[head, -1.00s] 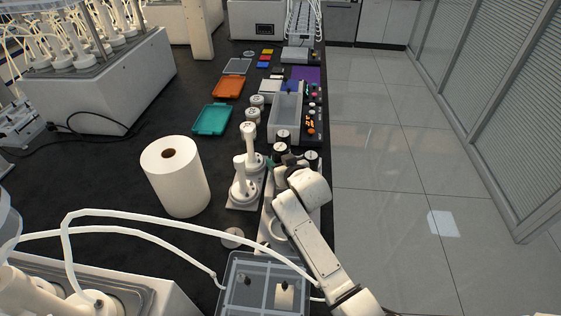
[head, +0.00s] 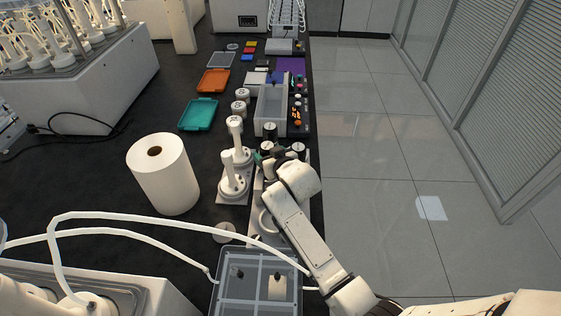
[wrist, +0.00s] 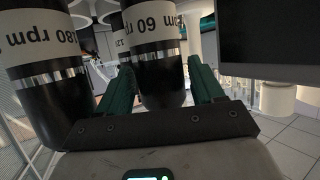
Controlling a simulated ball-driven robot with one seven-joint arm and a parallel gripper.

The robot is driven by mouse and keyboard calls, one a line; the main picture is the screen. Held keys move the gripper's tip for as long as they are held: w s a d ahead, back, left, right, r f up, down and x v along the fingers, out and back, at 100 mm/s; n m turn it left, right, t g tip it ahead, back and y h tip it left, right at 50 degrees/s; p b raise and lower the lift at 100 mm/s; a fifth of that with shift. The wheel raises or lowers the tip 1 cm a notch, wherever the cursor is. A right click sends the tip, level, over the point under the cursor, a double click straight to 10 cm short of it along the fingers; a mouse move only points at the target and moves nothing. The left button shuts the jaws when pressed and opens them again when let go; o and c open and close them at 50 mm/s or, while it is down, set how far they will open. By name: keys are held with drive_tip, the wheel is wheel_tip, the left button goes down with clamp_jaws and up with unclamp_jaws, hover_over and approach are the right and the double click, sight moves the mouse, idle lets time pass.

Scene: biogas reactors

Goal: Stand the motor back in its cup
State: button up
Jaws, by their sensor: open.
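Several black motors with white labels stand close together. In the wrist view, a motor marked 60 rpm (wrist: 153,50) shows between the two green fingers of my gripper (wrist: 165,92). The fingers are spread, with visible space beside the motor. A motor marked 180 rpm (wrist: 38,70) is larger at the left. In the head view, black motor tops (head: 270,129) show just beyond my gripper (head: 266,158), which is partly hidden by my wrist. A white ring (head: 267,220) lies on the pale plate beside my forearm; I cannot tell whether it is the cup.
White stirrer-like posts (head: 234,182) stand left of my gripper. A paper roll (head: 163,175) is further left. A clear-lidded box (head: 257,285) is at the front, with white tubes (head: 150,222) beside it. A grey bin (head: 270,105) stands behind. Open floor is right.

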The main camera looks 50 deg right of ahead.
drive_tip(key=b+v, duration=0.1)
drive_tip(key=v, duration=1)
drive_tip(key=shift+s, duration=0.15)
drive_tip(key=shift+a+r, duration=0.1)
